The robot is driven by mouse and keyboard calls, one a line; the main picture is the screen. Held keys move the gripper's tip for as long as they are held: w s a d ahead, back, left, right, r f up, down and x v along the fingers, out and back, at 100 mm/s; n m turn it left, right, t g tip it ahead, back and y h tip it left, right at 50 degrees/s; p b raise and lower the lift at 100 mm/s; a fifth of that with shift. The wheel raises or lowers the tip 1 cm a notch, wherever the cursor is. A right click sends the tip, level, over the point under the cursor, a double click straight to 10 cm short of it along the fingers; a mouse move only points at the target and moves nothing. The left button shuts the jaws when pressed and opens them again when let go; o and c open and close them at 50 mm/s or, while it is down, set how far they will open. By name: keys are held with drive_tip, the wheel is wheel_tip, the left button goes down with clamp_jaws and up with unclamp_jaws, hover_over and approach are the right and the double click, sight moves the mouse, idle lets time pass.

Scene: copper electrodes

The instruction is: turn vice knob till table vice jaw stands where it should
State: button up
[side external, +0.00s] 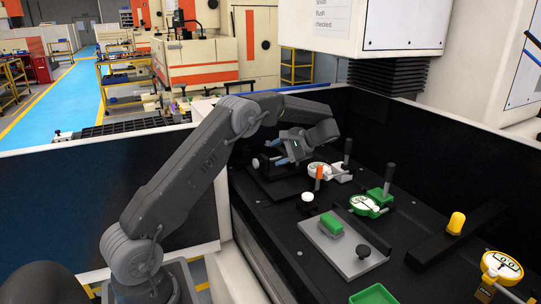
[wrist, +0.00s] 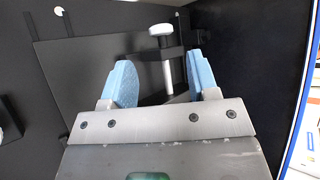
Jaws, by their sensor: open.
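My gripper (side external: 272,152) is over the dark vice (side external: 284,188) at the back left of the work table, its blue finger pads pointing down and left. In the wrist view my gripper (wrist: 162,80) is open, with a clear gap between the two blue pads. A white round knob (wrist: 161,30) on a dark block and a silver rod (wrist: 168,75) show in and above that gap. The rod looks nearer the right pad, and I cannot tell whether they touch. The vice jaw is largely hidden by my gripper and the dark shading.
A dial gauge (side external: 318,168) with an orange-topped post stands just right of the vice. A green dial gauge (side external: 365,205) and a grey plate (side external: 340,247) with a green block are nearer. Dark walls (side external: 410,125) stand close behind. A yellow gauge (side external: 502,267) is at front right.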

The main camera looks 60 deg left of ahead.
sight(257, 163)
drive_tip(key=shift+x, duration=4.05)
drive_tip(key=shift+s+a+f, duration=0.2)
drive_tip(key=shift+a, duration=0.05)
drive_tip(key=shift+c, duration=0.4)
drive_tip(key=c, duration=0.7)
